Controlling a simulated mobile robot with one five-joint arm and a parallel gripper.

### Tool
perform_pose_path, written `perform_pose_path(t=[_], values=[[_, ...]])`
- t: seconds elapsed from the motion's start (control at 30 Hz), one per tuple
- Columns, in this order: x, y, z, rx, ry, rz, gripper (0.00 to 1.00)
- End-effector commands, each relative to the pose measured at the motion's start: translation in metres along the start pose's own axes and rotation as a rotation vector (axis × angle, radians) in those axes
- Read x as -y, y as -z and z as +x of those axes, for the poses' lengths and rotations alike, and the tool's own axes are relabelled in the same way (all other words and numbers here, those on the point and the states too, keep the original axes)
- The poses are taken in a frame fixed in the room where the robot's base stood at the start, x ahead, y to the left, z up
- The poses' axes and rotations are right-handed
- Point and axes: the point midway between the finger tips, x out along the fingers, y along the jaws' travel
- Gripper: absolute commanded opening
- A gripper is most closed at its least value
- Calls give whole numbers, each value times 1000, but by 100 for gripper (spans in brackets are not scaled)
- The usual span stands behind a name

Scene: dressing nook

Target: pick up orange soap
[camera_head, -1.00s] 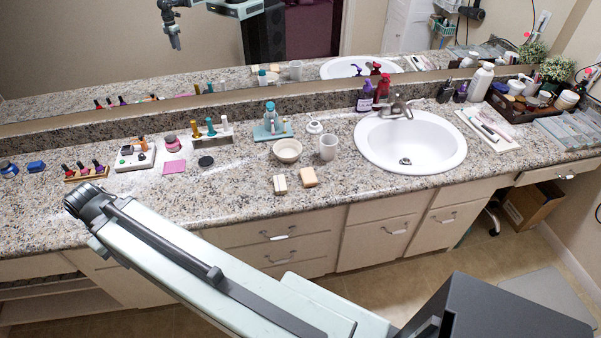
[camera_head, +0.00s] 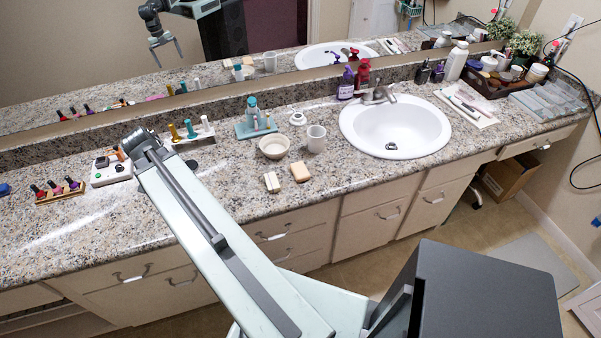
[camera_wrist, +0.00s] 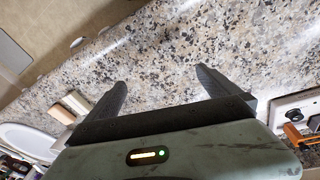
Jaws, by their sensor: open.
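The orange soap (camera_head: 300,171) is a small peach-coloured bar lying on the granite counter, below the white mug and left of the sink. In the wrist view the orange soap (camera_wrist: 60,112) seems to be the tan bar at the left, beside a whiter one (camera_wrist: 77,101), partly cut off by my gripper's body. My gripper (camera_wrist: 160,78) is open and empty, with bare granite between its fingers. It is left of the soap and apart from it; in the head view my arm hides its fingers.
A bowl (camera_head: 274,147) and a mug (camera_head: 316,139) stand behind the soap, with the sink (camera_head: 395,128) to the right. A teal tray (camera_head: 256,128) and a bottle rack (camera_head: 190,140) stand at the back. The counter in front of the soap is clear.

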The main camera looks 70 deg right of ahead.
Motion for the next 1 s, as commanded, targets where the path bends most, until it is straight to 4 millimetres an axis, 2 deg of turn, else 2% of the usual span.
perform_pose_path(t=[0.03, 0.07, 0.1, 0.17, 0.2, 0.3, 0.4, 0.53, 0.67, 0.83, 1.0], values=[[-50, 33, 13, -11, -34, 195, 100], [-79, 49, 19, -21, -55, 314, 100], [-119, 67, 26, -34, -83, 468, 100], [-176, 86, 35, -56, -122, 680, 100], [-211, 95, 40, -71, -146, 806, 100], [-282, 106, 48, -105, -195, 1055, 100], [-325, 108, 52, -129, -225, 1205, 100], [-344, 108, 54, -141, -239, 1275, 100], [-345, 108, 59, -141, -239, 1277, 100], [-349, 107, 82, -140, -239, 1277, 100], [-351, 108, 83, -140, -238, 1275, 100]])
